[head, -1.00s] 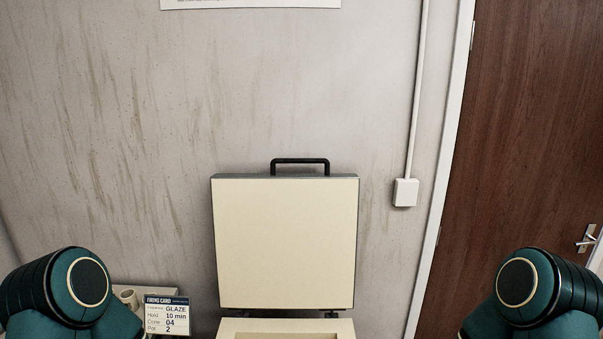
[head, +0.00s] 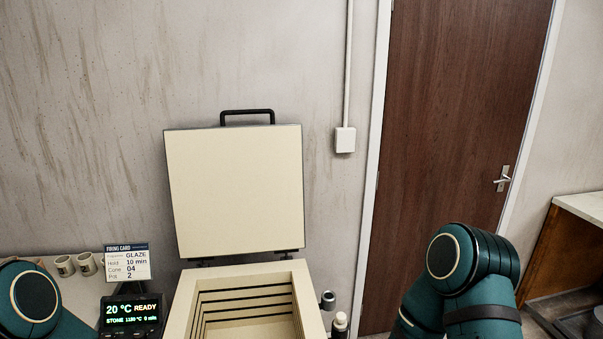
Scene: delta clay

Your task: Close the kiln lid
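The kiln lid (head: 236,192) stands open and upright against the wall, its cream inner face towards me. A black handle (head: 247,113) is on its top edge. Hinges join its lower edge to the back of the kiln (head: 180,311). The kiln's square chamber is open, with dark grooves along its inner walls, and the part of its floor that shows looks bare. Its front is cut off by the frame. My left arm shows at the lower left and my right arm at the lower right. Neither gripper is in view.
A firing card (head: 127,262) stands above a lit display (head: 131,311) reading 20 °C READY, left of the kiln. Small cups (head: 65,266) sit beside the card. Small bottles (head: 340,324) stand right of the kiln. A brown door (head: 455,130) and a counter (head: 585,206) are further right.

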